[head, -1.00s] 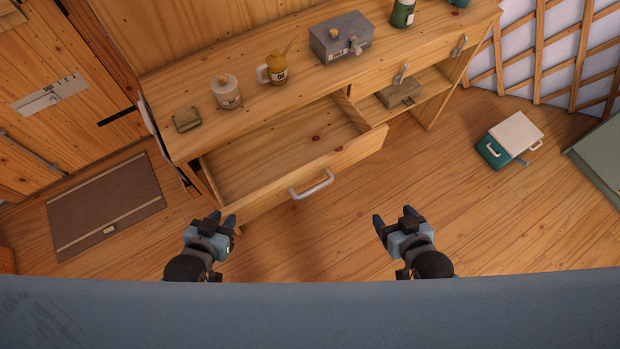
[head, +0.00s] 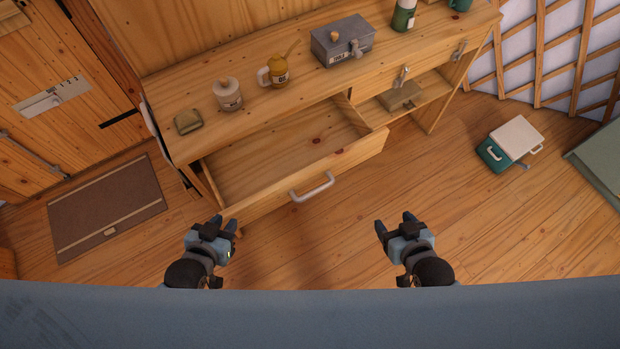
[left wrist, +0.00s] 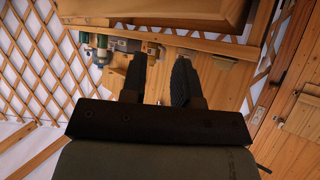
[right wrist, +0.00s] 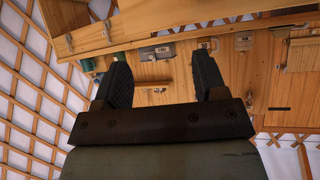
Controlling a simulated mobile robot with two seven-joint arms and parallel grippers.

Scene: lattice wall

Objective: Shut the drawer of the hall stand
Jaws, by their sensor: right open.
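The wooden hall stand (head: 300,88) runs across the upper middle of the head view. Its left drawer (head: 352,161) is pulled well out, and its empty inside shows. A pale bar handle (head: 312,187) is on the drawer front. My left gripper (head: 224,219) is just in front of the drawer's left front corner in the picture, empty, its fingers a little apart. I cannot tell whether it touches the drawer. My right gripper (head: 393,219) is open and empty over the floor, right of the handle and apart from the drawer. Its spread fingers show in the right wrist view (right wrist: 163,75).
A soap-like block (head: 188,121), a pale jar (head: 228,96), a yellow jug (head: 277,70) and a grey box (head: 342,42) stand on top. A brown mat (head: 107,207) lies at left. A green-and-white box (head: 510,144) is on the floor at right. Floor between the grippers is clear.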

